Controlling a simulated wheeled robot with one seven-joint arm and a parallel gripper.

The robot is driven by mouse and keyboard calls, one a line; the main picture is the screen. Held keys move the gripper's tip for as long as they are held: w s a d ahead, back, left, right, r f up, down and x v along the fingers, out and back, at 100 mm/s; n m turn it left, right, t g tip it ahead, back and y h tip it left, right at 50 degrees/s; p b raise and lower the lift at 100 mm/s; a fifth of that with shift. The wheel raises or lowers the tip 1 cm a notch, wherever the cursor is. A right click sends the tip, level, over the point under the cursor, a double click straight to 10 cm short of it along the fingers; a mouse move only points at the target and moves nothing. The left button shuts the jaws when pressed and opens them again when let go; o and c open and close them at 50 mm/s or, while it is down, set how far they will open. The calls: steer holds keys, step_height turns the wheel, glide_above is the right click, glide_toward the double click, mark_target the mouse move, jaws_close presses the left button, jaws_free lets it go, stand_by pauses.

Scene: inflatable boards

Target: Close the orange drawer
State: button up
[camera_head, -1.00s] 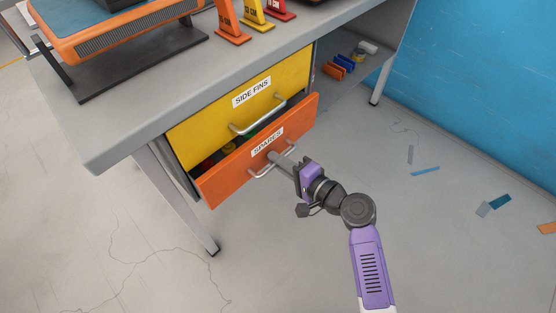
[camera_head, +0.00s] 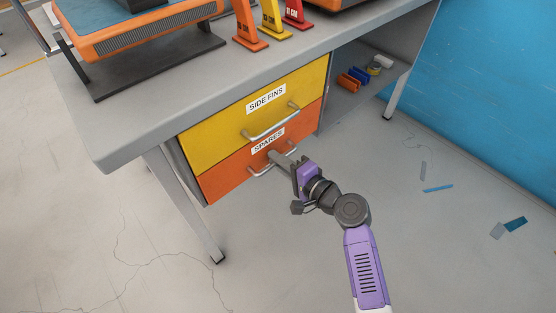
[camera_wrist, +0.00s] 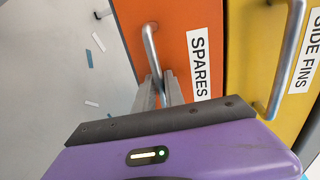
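The orange drawer (camera_head: 232,177), labelled SPARES, is the lower drawer under the grey workbench. Its front looks flush with the yellow drawer above, with no opening visible over its top edge. It also shows in the wrist view (camera_wrist: 178,25). My gripper (camera_head: 278,157) is at the middle of the orange drawer's metal handle (camera_head: 261,170). In the wrist view its two fingers (camera_wrist: 160,82) lie close together on either side of the handle bar (camera_wrist: 150,45) and look shut on it. The fingers hide part of the handle.
The yellow drawer (camera_head: 225,128), labelled SIDE FINS, is shut, and its handle (camera_head: 272,128) sticks out just above. A bench leg (camera_head: 190,215) stands at lower left. An open shelf (camera_head: 400,68) with small items is to the right. The floor (camera_head: 440,235) in front is mostly clear.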

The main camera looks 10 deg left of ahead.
steer(key=shift+r, duration=0.2)
steer(key=p+v, duration=0.2)
steer(key=v, duration=0.5)
steer(key=shift+s+d, duration=0.2)
steer(key=shift+d, duration=0.15)
steer(key=shift+f, duration=0.1)
